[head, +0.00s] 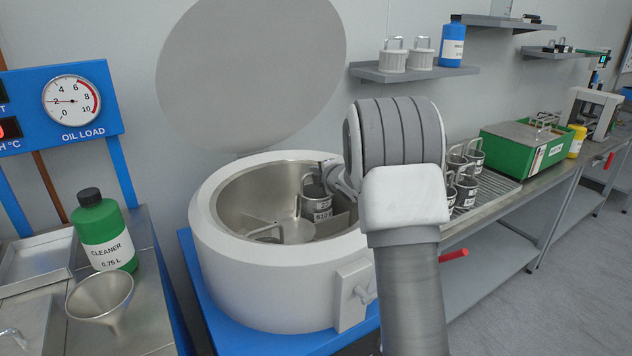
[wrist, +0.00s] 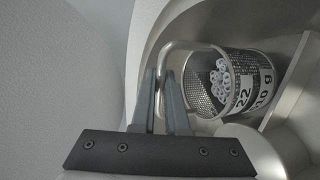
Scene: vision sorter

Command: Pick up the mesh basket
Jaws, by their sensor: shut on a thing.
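The mesh basket (wrist: 242,85) is a small metal mesh cup with a wire handle, a white label reading 22 and 10 g, and several small ring-like parts inside. In the head view the basket (head: 315,204) is inside the round white drum (head: 268,287), near its right inner wall, partly hidden by my arm. My gripper (wrist: 162,92) is shut on the basket's handle, with the fingers on either side of the wire. In the head view my gripper (head: 333,174) is at the drum's right rim. I cannot tell whether the basket touches the drum's floor.
The drum's round lid (head: 250,75) stands open behind it. Another handle (head: 263,232) shows inside the drum at left. Several similar baskets (head: 466,187) stand on the bench to the right. A green cleaner bottle (head: 103,235) and a funnel (head: 100,297) are at left.

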